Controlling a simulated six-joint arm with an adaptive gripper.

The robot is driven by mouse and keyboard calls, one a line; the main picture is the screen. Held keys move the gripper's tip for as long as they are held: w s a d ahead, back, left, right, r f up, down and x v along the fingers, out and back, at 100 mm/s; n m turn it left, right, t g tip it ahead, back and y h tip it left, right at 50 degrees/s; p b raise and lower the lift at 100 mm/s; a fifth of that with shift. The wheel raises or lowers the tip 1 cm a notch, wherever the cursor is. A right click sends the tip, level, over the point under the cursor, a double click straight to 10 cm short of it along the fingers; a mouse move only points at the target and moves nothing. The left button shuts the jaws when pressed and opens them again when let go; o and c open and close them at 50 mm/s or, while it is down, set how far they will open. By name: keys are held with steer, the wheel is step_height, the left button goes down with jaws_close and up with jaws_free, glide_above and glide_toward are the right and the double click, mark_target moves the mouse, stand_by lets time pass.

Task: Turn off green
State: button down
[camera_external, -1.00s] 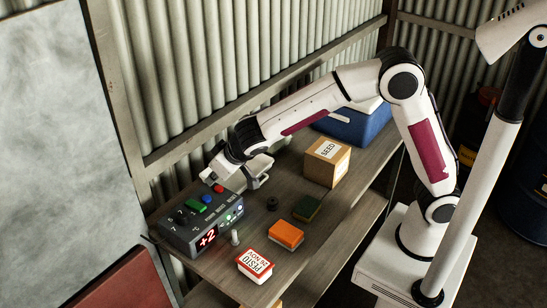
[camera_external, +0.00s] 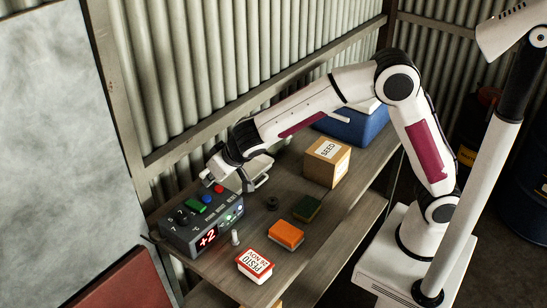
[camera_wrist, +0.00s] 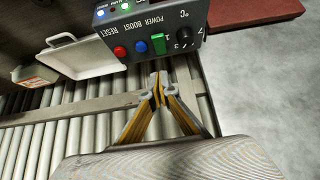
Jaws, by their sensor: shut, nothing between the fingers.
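A dark grey control box (camera_external: 190,232) stands at the left end of the bench, its red display reading +2. On its top is a green switch (camera_external: 195,205), with a blue button and a red button beside it. In the wrist view the green switch (camera_wrist: 158,43) sits by the word POWER, with a "1" on it, between the blue button (camera_wrist: 141,46) and the dial (camera_wrist: 184,36). My gripper (camera_wrist: 155,86) is shut and empty, its tips just beyond the box's edge near the green switch. Contact is not visible.
A white tray (camera_wrist: 60,55) lies near the box. A red-and-white pesto box (camera_external: 255,265), an orange block (camera_external: 286,234), a dark green block (camera_external: 306,208) and a seed carton (camera_external: 327,162) stand along the bench. The corrugated wall is close behind.

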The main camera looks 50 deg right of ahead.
glide_above(201, 205)
steer(key=f, duration=0.7)
steer(key=shift+s+f, duration=0.15)
steer(key=shift+s, duration=0.25)
steer(key=shift+s+a+f, duration=0.1)
steer(key=shift+s+f, duration=0.05)
steer(key=shift+f, duration=0.8)
steer(key=shift+s+f, duration=0.15)
steer(key=shift+f, duration=0.8)
steer(key=shift+f, duration=0.1)
steer(key=shift+s+f, duration=0.2)
steer(key=shift+f, duration=0.15)
steer(key=shift+r, duration=0.25)
steer(key=shift+r, duration=0.55)
steer(key=shift+r, duration=0.1)
